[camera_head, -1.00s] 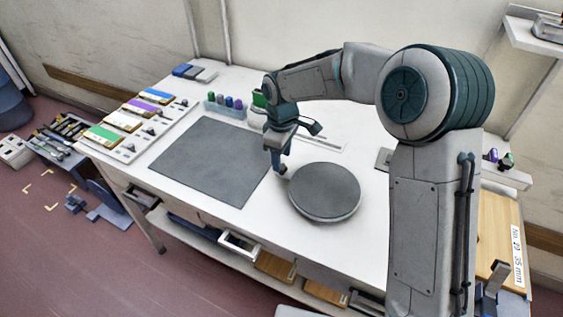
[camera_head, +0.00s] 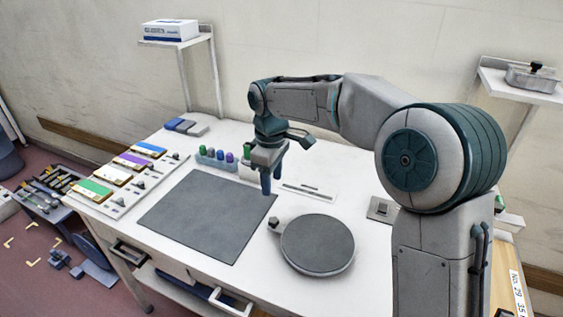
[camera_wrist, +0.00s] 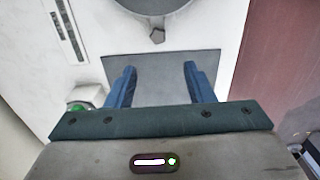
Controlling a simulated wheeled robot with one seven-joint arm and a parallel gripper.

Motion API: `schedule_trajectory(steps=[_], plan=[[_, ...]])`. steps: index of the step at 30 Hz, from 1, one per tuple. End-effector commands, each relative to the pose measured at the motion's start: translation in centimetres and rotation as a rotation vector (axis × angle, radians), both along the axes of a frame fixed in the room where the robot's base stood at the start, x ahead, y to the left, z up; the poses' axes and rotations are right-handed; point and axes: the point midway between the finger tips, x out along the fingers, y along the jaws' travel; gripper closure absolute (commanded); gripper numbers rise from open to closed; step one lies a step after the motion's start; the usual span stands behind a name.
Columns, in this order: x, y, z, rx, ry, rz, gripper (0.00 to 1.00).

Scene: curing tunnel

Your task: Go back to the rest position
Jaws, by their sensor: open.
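My gripper (camera_head: 271,182) hangs above the white table near the right edge of the dark grey mat (camera_head: 205,218). In the wrist view my gripper (camera_wrist: 160,82) has its two blue fingers spread apart with nothing between them. A round dark grey disc (camera_head: 317,245) lies on the table to the right of the mat. A small grey piece (camera_head: 274,224) sits at the disc's upper left edge; it also shows in the wrist view (camera_wrist: 157,36), apart from my fingers.
A row of coloured bottles (camera_head: 217,157) stands behind the mat. Colour-marked blocks (camera_head: 112,173) lie on a white board at the left. Wall shelves hold a white box (camera_head: 170,30) and a metal tin (camera_head: 531,77). A floor tray (camera_head: 45,190) is at the lower left.

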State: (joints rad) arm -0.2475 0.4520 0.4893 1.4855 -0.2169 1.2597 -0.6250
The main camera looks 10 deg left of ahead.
Motion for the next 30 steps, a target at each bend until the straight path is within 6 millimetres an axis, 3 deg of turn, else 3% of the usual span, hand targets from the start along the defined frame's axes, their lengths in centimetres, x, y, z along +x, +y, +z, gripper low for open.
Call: schedule_trajectory(steps=[5, 8, 17, 24, 30], plan=[[-0.2, -0.8, 0.2, -0.005, -0.007, -0.023, 0.52], [-0.8, -2.8, 0.9, -0.016, -0.029, -0.09, 0.52], [-5.3, -13.8, 2.9, -0.029, -0.124, -0.496, 0.52], [-11.0, -22.1, 2.8, 0.019, -0.183, -0.862, 0.52], [-16.5, -27.0, 1.4, 0.094, -0.211, -1.155, 0.52]])
